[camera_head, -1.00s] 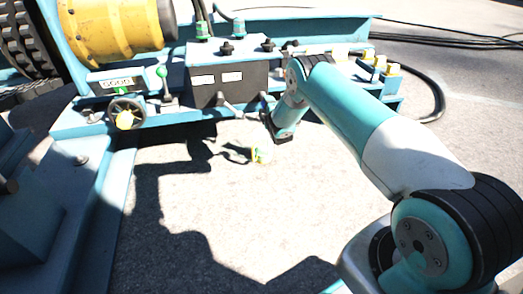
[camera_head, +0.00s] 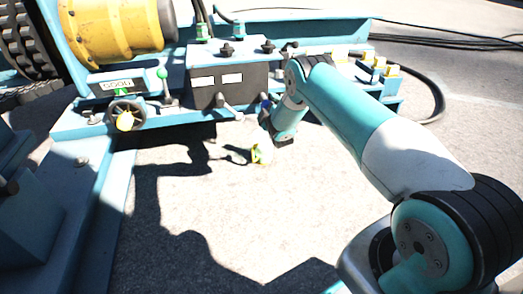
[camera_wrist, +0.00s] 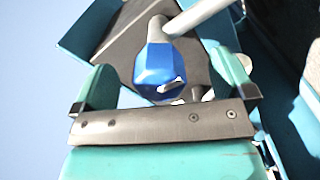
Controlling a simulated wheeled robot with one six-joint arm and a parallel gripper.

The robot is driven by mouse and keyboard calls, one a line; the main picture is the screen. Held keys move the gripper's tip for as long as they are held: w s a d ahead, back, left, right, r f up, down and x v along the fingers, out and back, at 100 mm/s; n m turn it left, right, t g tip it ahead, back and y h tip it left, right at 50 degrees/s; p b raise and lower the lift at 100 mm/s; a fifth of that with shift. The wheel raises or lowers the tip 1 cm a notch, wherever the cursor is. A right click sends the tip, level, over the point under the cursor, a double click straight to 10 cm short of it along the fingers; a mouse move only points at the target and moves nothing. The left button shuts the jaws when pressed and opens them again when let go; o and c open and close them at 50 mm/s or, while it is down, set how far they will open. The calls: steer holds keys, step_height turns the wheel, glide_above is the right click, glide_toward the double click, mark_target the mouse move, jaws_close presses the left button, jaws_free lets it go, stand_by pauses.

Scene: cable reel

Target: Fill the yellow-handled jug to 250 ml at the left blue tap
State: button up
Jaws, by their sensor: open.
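A blue tap knob (camera_wrist: 156,72) on a grey stem lies between the two teal fingers of my gripper (camera_wrist: 165,90) in the wrist view. The fingers are open, one on each side, with no clear contact. In the head view my gripper (camera_head: 277,138) is below the dark box, and a blue spot (camera_head: 265,102), likely the same knob, shows beside it. A small pale object with yellow on it, likely the jug (camera_head: 260,153), is just left of my gripper and below the tap. It is too small to read its level or tell what supports it.
The dark box (camera_head: 229,86) with two white labels sits on the teal machine frame. A handwheel (camera_head: 126,116), a green-topped lever (camera_head: 163,86) and a yellow drum (camera_head: 115,30) are at left. Yellow-topped fittings (camera_head: 378,66) are at right. The ground in front is open.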

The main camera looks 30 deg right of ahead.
steer(key=shift+p+v, duration=0.8)
steer(key=shift+v, duration=1.8)
